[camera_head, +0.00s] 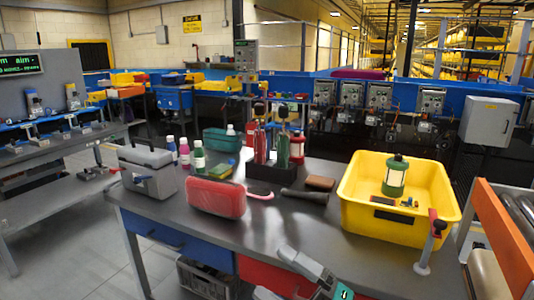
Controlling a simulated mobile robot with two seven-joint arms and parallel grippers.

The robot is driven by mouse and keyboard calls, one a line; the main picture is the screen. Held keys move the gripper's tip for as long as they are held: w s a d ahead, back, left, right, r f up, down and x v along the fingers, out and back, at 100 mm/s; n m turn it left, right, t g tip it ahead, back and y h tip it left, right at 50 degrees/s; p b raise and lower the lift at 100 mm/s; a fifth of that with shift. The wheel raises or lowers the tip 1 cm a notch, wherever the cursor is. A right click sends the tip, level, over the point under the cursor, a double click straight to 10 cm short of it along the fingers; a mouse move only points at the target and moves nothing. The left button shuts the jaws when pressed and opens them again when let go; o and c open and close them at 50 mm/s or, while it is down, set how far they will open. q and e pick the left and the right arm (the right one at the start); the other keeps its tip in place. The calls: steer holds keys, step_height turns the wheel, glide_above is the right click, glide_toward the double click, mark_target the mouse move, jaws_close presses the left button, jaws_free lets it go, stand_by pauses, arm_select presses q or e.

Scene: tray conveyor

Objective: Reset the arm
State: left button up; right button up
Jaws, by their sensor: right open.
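My right gripper (292,257) is at the bottom centre of the head view, low in front of the grey table's (290,228) front edge. It is open, and I see nothing held in it. Its arm comes in from the bottom edge, with a small green light near the frame's edge. My left gripper does not show clearly anywhere.
On the table stand a yellow bin (365,218) holding a green-and-white lantern (395,176), a red case (215,197), a grey toolbox (147,175), several bottles and a black tool holder (272,175). An orange-sided conveyor (504,240) is at the right.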

steer(key=d+f+m+t+h, duration=0.6)
steer(key=f+m+h, duration=0.15)
steer(key=m, duration=0.45)
steer(key=s+d+f+m+g+h, duration=0.3)
steer(key=s+f+m, duration=0.3)
steer(key=f, duration=0.3)
steer(key=s+d+f+m+g+h, duration=0.3)
steer(key=s+d+f+m+h, duration=0.3)
steer(key=f, duration=0.3)
steer(key=shift+s+d+f+m, duration=0.15)
steer(key=shift+s+d+m, duration=0.05)
steer(key=shift+s+m, duration=0.45)
steer(key=shift+h, duration=0.25)
